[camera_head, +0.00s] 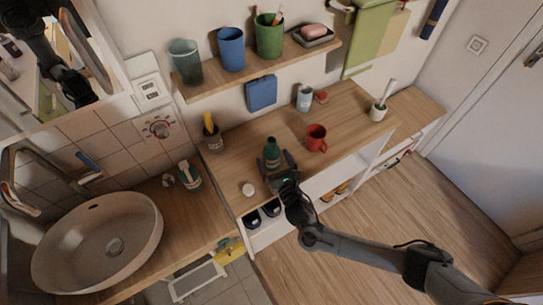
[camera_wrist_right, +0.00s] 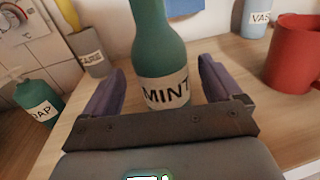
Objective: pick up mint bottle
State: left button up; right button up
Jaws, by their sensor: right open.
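The mint bottle (camera_head: 271,153) is a green bottle standing upright on the wooden counter. In the right wrist view the bottle (camera_wrist_right: 159,45) shows its pale label reading "MINT", and its top is cut off by the frame edge. My right gripper (camera_head: 274,170) is open, right at the bottle. In the right wrist view its two fingers (camera_wrist_right: 158,88) stand to the left and right of the bottle with space on both sides. I cannot tell whether the bottle is fully between the fingertips. My left gripper is not clearly in view.
A red mug (camera_head: 316,138) stands right of the bottle. A small white item (camera_head: 248,189) lies to its left. A grey cup (camera_head: 213,141) and a green soap bottle (camera_head: 190,176) stand farther left. A shelf (camera_head: 207,90) with several cups hangs above.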

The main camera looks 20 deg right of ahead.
aim_at(269, 151)
jog(key=shift+w+b, duration=0.5)
jog(key=shift+w, duration=1.8)
jog(key=shift+d, duration=0.1)
jog(key=c, duration=1.1)
